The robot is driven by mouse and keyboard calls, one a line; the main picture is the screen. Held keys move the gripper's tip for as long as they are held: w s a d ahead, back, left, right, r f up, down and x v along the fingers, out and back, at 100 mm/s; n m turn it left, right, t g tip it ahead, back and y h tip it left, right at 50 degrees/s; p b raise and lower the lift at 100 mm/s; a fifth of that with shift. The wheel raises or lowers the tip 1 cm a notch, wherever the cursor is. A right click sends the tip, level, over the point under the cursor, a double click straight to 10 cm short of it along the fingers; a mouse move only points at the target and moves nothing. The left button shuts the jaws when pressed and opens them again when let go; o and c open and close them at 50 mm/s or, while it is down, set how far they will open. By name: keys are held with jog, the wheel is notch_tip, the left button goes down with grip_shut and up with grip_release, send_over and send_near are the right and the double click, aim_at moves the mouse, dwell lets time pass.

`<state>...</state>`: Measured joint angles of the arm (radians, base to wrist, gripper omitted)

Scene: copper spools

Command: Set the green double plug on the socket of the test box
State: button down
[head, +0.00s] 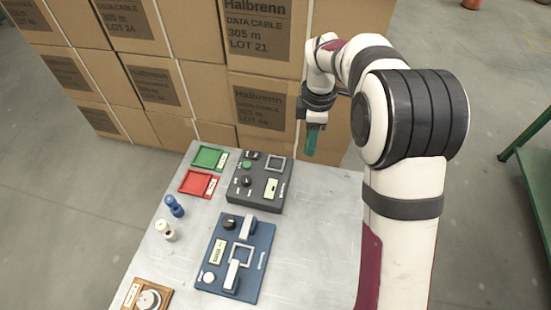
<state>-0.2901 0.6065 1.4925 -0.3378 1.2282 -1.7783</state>
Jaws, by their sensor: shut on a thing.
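My gripper (315,123) is shut on the green double plug (312,143) and holds it pointing down, above the far part of the metal table (318,235). A dark grey box (268,206) with a pale square frame, a knob, a green button and a small display is to the left of and below the plug in the head view. A blue box (218,232) with a square frame, two pale levers, a knob and a display lies nearer. I cannot read which one is the test box. The plug appears apart from both boxes.
Green (206,157) and red (195,182) trays lie at the table's far left. A blue double piece (175,206) and a white one (165,230) stand left of the boxes. A wooden box (127,296) is at near left. Stacked cartons (265,100) rise behind.

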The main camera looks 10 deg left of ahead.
jog(key=a+f, duration=0.1)
jog(key=a, duration=0.1)
jog(key=a+f, duration=0.2)
jog(key=a, duration=0.1)
jog(key=a+f, duration=0.2)
jog(key=a, duration=0.1)
jog(key=shift+w+a, duration=0.15)
jog(key=shift+w, duration=0.2)
notch_tip(320, 180, down, 3)
jog(key=shift+a+f, duration=0.1)
jog(key=shift+f, duration=0.45)
jog(key=shift+f, duration=0.15)
jog(key=shift+f, duration=0.15)
jog(key=c, duration=0.5)
grip_release()
jog(key=shift+c, duration=0.2)
